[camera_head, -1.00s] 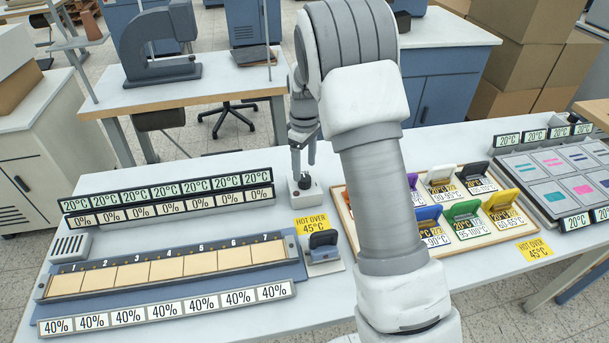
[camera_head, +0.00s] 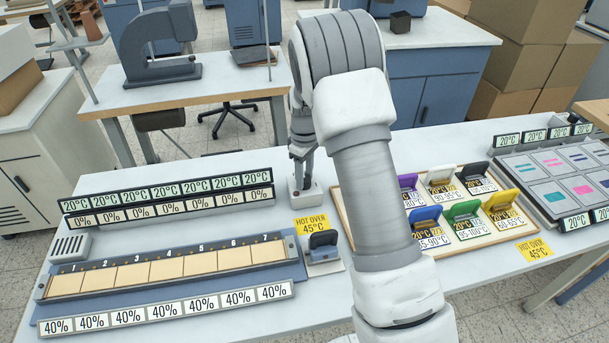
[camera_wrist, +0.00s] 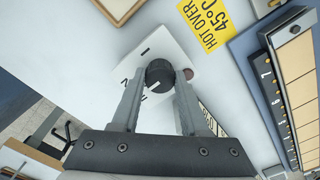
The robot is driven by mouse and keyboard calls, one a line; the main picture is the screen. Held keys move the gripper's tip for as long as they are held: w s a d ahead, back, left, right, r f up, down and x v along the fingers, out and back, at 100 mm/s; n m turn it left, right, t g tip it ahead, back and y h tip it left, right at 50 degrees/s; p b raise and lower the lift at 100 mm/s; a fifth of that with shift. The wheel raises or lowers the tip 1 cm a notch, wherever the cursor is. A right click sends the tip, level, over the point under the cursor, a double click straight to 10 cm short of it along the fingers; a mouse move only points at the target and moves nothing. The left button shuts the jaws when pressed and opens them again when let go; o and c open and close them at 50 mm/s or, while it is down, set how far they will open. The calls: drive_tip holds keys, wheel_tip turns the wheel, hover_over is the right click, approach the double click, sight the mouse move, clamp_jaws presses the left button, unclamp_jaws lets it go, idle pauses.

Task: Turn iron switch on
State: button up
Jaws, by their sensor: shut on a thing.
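The iron switch is a white box (camera_head: 316,191) with a black rotary knob, on the table left of the tray of coloured irons. In the wrist view the round black knob (camera_wrist: 160,75) has a pale pointer line and sits on the white plate, with a "I" mark near its far edge and partly hidden lettering nearer me. My gripper (camera_wrist: 160,88) is down at the knob, its two fingers on either side of it and shut on it. In the head view my gripper (camera_head: 302,182) covers most of the knob.
A yellow "HOT OVER 45°C" label (camera_head: 312,224) lies just in front of the switch. A framed tray of coloured tools (camera_head: 340,205) stands close on the right, the numbered strip board (camera_head: 300,262) at front left, and display rows (camera_head: 165,202) to the left.

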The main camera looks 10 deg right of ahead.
clamp_jaws()
drive_tip(key=m, duration=0.3)
drive_tip(key=shift+m, duration=0.4)
drive_tip(key=m, duration=0.5)
drive_tip(key=shift+w+b, duration=0.1)
drive_tip(key=shift+b, duration=0.25)
drive_tip(key=m, duration=0.5)
drive_tip(key=shift+r, duration=0.1)
drive_tip(key=shift+m+p, duration=0.3)
drive_tip(key=shift+m, duration=1.8)
